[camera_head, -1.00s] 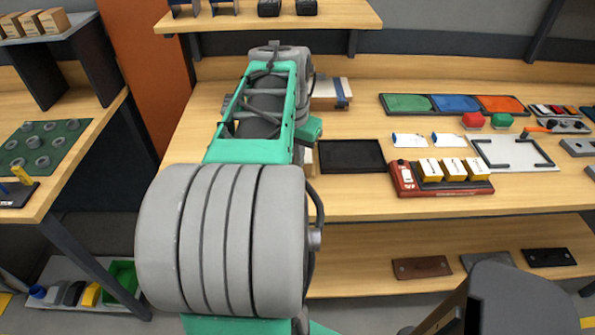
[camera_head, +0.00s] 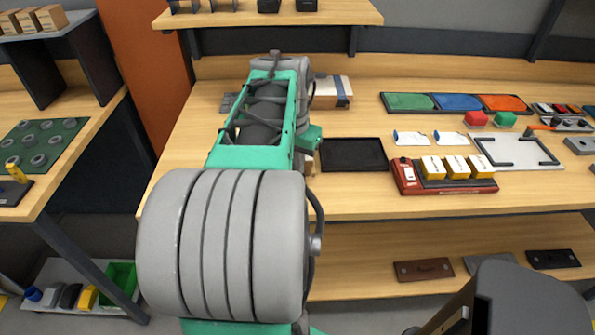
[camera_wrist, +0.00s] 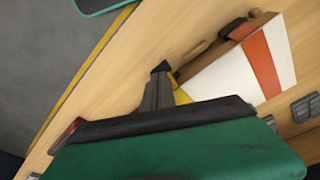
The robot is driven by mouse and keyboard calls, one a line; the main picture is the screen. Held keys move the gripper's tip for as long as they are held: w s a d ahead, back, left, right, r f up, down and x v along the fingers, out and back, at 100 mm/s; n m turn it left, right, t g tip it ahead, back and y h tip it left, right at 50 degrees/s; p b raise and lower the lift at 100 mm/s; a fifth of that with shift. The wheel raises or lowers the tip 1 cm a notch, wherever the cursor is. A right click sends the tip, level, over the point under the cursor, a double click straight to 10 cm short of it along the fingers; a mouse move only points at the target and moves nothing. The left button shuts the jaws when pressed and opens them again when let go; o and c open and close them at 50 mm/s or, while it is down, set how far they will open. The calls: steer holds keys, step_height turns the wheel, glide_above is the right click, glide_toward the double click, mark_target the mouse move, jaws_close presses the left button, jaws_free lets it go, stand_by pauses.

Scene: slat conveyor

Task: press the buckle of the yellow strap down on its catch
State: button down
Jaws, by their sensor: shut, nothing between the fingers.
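A white box (camera_wrist: 228,78) with an orange band (camera_wrist: 261,64) lies on the wooden bench in the wrist view. A small piece of yellow strap (camera_wrist: 182,97) shows at its near end, beside my gripper (camera_wrist: 160,69). The fingers are shut and empty, close to the yellow piece; I cannot tell whether they touch it. The buckle and its catch cannot be made out. In the head view the box (camera_head: 329,88) shows partly behind my arm, with a dark blue band (camera_head: 344,86). My gripper is hidden there.
A black tray (camera_head: 353,155) lies right of my arm. Grey pieces (camera_wrist: 306,107) lie beside the box. A shelf (camera_head: 270,20) hangs above.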

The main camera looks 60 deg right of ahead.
steer(key=shift+f, duration=0.35)
steer(key=shift+r, duration=0.15)
steer(key=shift+s+a+b, duration=0.25)
steer(key=shift+s+a, duration=0.1)
steer(key=shift+a, duration=0.35)
steer(key=shift+s+a+b, duration=0.2)
steer(key=shift+s+a, duration=0.15)
steer(key=shift+a, duration=0.3)
step_height(320, 180, up, 10)
steer(key=p, duration=0.7)
